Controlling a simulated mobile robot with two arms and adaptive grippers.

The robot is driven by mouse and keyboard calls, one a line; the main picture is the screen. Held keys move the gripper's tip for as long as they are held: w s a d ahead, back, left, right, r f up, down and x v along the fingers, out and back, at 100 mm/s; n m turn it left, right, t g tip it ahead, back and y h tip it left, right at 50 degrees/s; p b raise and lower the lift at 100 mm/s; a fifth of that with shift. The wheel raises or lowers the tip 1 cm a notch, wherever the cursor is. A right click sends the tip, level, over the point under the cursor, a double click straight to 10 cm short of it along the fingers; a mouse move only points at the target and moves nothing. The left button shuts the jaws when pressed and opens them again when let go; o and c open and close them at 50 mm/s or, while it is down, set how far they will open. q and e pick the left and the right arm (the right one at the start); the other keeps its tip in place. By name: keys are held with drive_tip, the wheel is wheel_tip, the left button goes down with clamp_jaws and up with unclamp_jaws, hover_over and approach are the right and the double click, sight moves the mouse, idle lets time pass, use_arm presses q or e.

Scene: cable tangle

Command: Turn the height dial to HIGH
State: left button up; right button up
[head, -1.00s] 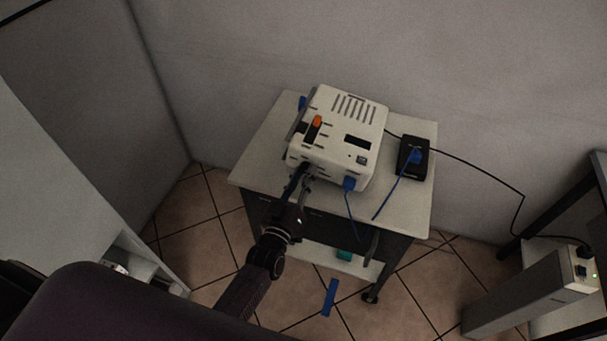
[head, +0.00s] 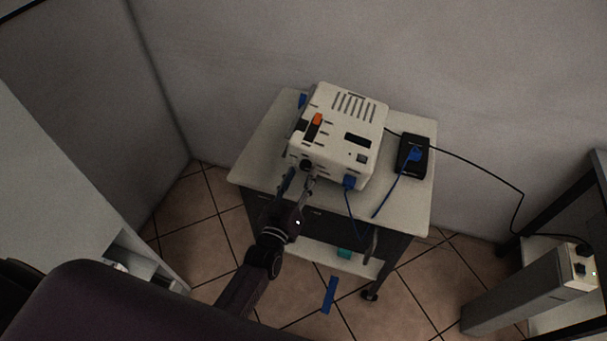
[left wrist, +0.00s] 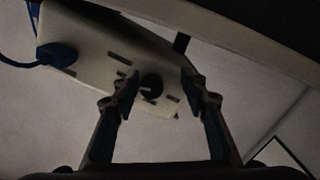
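A white machine (head: 349,118) stands on the small cart. The dark round dial (head: 306,165) is on its front face, at the left end; it also shows in the left wrist view (left wrist: 151,86). The dial's markings are too small to read. My left gripper (head: 299,181) is in front of the dial. In the left wrist view, the left gripper (left wrist: 159,84) is open, with one finger on each side of the dial and gaps between. It holds nothing. My right gripper is not in view.
The machine has an orange lever (head: 317,119) on top and a blue plug (head: 349,182) in front. A black box (head: 413,157) with a blue cable sits to its right on the cart top (head: 408,208). A grey unit (head: 530,292) stands at the lower right.

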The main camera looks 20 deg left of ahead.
use_arm(q)
drive_tip(key=shift+o, duration=0.3)
drive_tip(key=shift+a+f, duration=0.25)
drive_tip(key=shift+f, duration=0.1)
drive_tip(key=shift+d+r, duration=0.15)
drive_tip(key=shift+r, duration=0.2)
drive_tip(key=s, duration=1.2)
drive_tip(key=shift+f, duration=0.15)
